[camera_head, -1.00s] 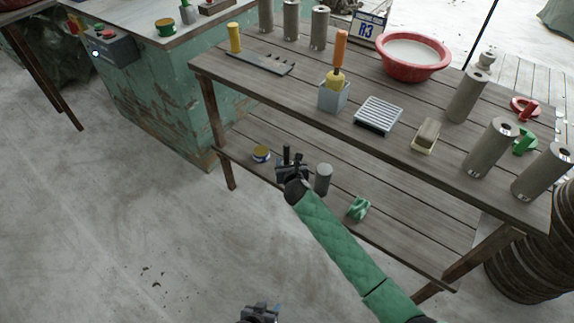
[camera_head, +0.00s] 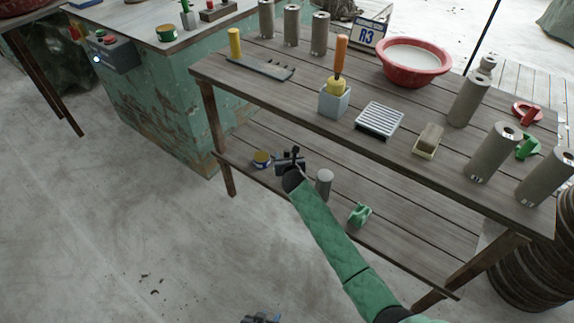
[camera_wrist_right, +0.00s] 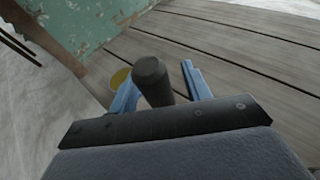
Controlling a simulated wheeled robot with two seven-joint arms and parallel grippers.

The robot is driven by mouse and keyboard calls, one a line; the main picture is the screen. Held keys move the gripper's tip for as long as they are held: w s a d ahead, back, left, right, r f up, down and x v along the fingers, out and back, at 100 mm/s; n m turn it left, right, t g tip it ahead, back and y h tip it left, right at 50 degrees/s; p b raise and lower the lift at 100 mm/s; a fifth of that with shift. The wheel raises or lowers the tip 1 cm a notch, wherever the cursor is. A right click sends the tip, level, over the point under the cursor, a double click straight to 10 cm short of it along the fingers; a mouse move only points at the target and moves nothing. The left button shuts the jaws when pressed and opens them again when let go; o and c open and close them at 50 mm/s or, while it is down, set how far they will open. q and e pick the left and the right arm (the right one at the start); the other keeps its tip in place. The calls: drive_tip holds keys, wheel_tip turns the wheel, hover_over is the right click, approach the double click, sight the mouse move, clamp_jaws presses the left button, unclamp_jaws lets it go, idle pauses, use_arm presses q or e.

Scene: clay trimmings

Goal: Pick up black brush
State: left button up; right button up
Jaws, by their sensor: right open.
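A dark upright cylinder (camera_wrist_right: 152,80), which looks like the black brush's handle, stands between the two blue fingers of my right gripper (camera_wrist_right: 158,90) in the right wrist view. The fingers are apart, with a gap on the right side of the handle. I cannot tell whether the left finger touches it. In the head view my right gripper (camera_head: 290,160) is over the lower shelf at the end of the green-sleeved arm, and mostly hides the brush. My left gripper (camera_head: 262,318) barely shows at the bottom edge; its jaws cannot be made out.
A yellow-rimmed tin (camera_head: 262,159) is close left of my right gripper. A grey cylinder (camera_head: 324,182) and a green object (camera_head: 360,214) stand to its right on the lower shelf (camera_head: 400,245). The tabletop (camera_head: 300,92) overhangs behind, holding several tools and clay cylinders.

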clamp_jaws()
